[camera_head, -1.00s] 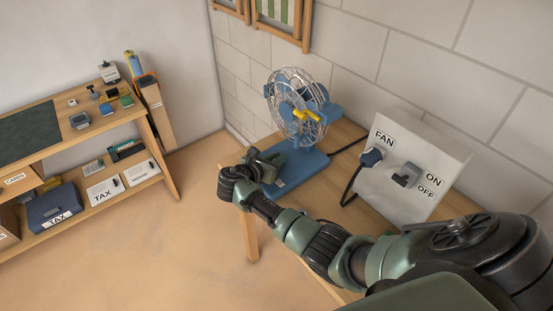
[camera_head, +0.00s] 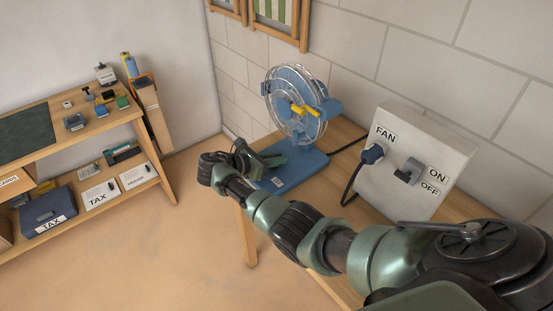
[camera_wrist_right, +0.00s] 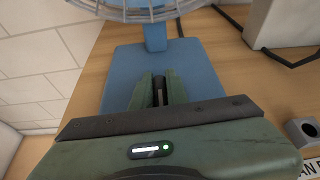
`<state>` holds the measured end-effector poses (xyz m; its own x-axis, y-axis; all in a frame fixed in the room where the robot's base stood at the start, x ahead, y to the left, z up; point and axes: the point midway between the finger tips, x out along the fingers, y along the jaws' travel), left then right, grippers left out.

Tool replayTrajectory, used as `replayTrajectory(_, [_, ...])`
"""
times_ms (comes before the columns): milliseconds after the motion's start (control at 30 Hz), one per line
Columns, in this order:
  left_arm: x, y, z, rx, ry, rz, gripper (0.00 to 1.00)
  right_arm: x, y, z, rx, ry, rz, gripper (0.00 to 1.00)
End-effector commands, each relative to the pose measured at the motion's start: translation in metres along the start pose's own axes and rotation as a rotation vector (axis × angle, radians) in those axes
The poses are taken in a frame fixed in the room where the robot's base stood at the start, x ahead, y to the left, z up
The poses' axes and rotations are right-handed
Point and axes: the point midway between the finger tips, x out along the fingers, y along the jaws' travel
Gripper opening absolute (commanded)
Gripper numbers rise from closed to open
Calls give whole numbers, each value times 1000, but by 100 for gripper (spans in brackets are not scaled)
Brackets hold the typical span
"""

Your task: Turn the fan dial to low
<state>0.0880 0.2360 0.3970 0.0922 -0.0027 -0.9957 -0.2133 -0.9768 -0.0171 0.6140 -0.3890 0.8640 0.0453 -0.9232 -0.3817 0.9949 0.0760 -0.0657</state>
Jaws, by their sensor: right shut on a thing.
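The blue fan (camera_head: 297,104) with a round cage and yellow strips at its front stands on the wooden table, on a flat blue base (camera_head: 300,168). My right gripper (camera_head: 272,160) is at the left front part of that base. In the right wrist view its green fingers (camera_wrist_right: 159,92) are close together over the base (camera_wrist_right: 122,72), shut on a small dark thing, apparently the fan dial (camera_wrist_right: 160,92). The fingers mostly hide the dial, so its setting and marks cannot be read. My left gripper is not in view.
A pale box (camera_head: 440,150) marked FAN, ON and OFF stands right of the fan, with a dark plug (camera_head: 372,154) and a grey switch (camera_head: 408,171). A black cord runs behind my arm. Shelves (camera_head: 150,190) stand left; the floor between is clear.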

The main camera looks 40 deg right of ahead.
Motion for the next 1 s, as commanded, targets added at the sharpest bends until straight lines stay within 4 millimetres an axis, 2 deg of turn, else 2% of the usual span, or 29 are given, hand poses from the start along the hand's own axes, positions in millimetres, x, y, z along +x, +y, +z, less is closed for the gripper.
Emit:
replayTrajectory(100, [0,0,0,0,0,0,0,-1,1,1,1,0,2,0])
replayTrajectory(133, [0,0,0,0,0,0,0,-1,1,1,1,0,3,17])
replayTrajectory(200, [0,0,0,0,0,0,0,-1,1,1,1,1,3,36])
replayTrajectory(567, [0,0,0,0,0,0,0,-3,1,0,0,1,3,36])
replayTrajectory(667, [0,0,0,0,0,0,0,-14,1,-1,0,1,4,36])
replayTrajectory(1000, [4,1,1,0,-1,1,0,-68,1,-1,0,2,5,36])
